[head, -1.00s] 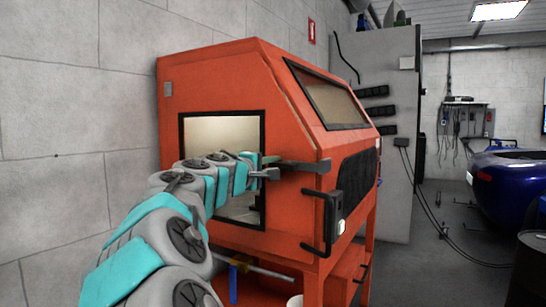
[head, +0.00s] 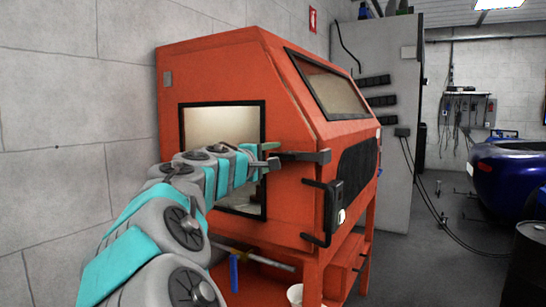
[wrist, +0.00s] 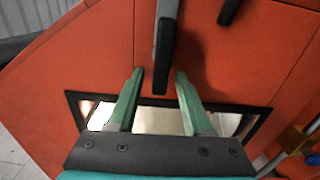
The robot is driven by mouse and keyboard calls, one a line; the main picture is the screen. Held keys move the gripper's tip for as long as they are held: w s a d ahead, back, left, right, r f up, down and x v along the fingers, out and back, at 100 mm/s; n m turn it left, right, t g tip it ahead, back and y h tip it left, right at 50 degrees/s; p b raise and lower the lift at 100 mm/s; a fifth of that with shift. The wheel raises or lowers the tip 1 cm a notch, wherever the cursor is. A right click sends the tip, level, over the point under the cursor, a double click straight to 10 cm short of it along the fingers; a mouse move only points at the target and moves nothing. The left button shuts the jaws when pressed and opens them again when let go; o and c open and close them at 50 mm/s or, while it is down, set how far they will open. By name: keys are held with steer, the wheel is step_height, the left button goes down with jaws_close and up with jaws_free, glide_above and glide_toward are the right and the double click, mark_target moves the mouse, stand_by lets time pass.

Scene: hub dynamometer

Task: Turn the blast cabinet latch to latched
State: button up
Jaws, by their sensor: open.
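The orange blast cabinet (head: 225,75) stands against the wall. Its latch looks like a dark grey bar (head: 308,156), lying roughly level across the front corner beside the side opening. My gripper (head: 268,160) is in front of that corner, by the bar's left end. In the wrist view my gripper's green fingers (wrist: 160,76) are open, one on each side of the dark bar (wrist: 165,52). The bar's end reaches between the fingertips, with visible gaps on both sides. In the head view, my gripper partly covers the bar's near end.
A dark-framed side opening (head: 225,120) lies behind my arm. A black handle (head: 328,212) sticks out from the cabinet's front, below the bar. A white cup (head: 295,294) is under the cabinet.

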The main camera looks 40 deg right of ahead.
steer(key=v, duration=0.7)
steer(key=shift+s+a+b, duration=0.15)
steer(key=shift+a+b, duration=0.2)
steer(key=shift+b, duration=0.05)
